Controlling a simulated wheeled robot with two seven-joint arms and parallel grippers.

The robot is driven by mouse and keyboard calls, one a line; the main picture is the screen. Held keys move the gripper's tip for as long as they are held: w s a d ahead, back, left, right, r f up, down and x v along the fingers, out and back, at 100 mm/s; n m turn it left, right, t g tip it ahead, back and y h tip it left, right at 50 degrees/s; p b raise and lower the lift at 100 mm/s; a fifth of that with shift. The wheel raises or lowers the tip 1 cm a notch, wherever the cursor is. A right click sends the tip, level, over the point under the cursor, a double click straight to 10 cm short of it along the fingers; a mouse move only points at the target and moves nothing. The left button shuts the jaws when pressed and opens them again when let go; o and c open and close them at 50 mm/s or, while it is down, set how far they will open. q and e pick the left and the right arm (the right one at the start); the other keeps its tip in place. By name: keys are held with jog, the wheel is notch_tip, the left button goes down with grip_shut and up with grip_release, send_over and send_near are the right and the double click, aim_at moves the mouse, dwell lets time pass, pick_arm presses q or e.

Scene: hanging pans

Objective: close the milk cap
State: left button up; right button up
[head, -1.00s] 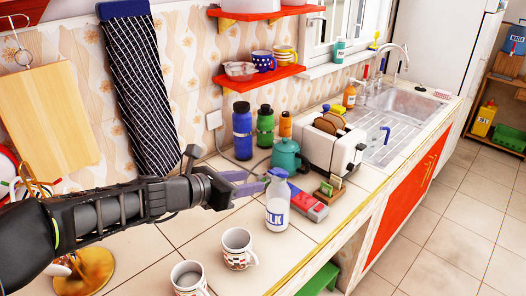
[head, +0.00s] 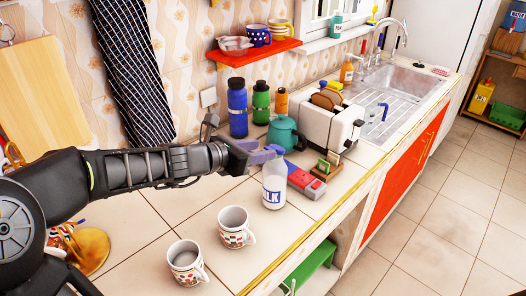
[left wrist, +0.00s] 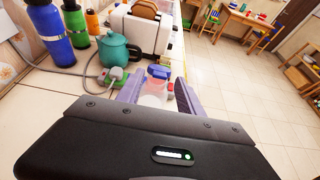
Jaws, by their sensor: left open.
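The milk bottle (head: 273,190), white with a blue "LK" label, stands upright on the counter. Its blue cap (left wrist: 158,72) shows at the top of the bottle in the left wrist view; I cannot tell whether it is seated flat or tilted up. My left gripper (head: 266,155) reaches in from the left at the height of the bottle's top. In the left wrist view its purple fingers (left wrist: 158,88) are open, one on each side of the bottle's top. In the head view the fingers partly hide the cap. My right gripper is in neither view.
Two patterned mugs (head: 235,228) (head: 187,263) stand in front of the bottle. The counter's front edge is close to the milk bottle.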

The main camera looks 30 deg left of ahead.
pick_arm(q)
jog(key=shift+x, duration=1)
jog(key=shift+c, duration=0.4)
grip_shut()
